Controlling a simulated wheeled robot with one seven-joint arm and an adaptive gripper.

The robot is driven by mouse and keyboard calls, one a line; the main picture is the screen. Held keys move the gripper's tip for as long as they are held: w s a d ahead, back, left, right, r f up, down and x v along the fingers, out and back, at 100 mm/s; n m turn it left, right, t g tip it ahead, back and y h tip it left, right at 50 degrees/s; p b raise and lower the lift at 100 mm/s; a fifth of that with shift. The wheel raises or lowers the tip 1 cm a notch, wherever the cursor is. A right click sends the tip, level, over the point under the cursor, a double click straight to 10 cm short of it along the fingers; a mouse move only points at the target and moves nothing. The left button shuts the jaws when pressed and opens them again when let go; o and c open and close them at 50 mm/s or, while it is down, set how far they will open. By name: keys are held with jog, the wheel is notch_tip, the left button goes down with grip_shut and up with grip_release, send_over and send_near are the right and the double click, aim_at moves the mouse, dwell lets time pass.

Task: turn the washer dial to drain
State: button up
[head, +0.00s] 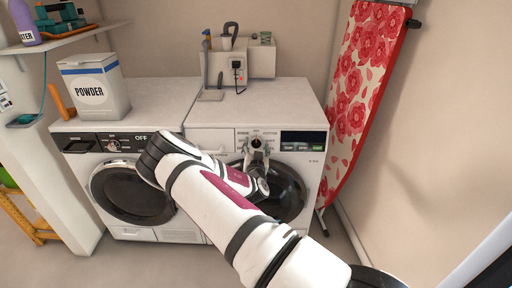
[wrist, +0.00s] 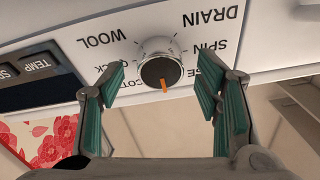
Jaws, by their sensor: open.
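The washer dial (wrist: 160,68), a dark round knob with an orange pointer, is on the white panel of the right-hand washer (head: 313,170). It also shows small in the head view (head: 256,142). In the upside-down wrist view, the pointer aims at the bottom of the picture, away from the DRAIN label (wrist: 212,20) at upper right. WOOL, SPIN and partly hidden labels surround the dial. My gripper (wrist: 160,84) is open, its green-padded fingers on either side of the dial with gaps. In the head view my gripper (head: 258,157) is just in front of the panel.
A second machine (head: 102,142) with an OFF label stands at left. A POWDER box (head: 95,88) stands on top of it. A dark display (wrist: 35,75) is beside the dial. A red floral ironing board (head: 355,85) leans at right. Floor at right is clear.

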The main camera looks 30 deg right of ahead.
jog(key=shift+w+d, duration=0.25)
jog(key=shift+w, duration=0.15)
jog(key=c, duration=1.2)
jog(key=shift+o, duration=0.2)
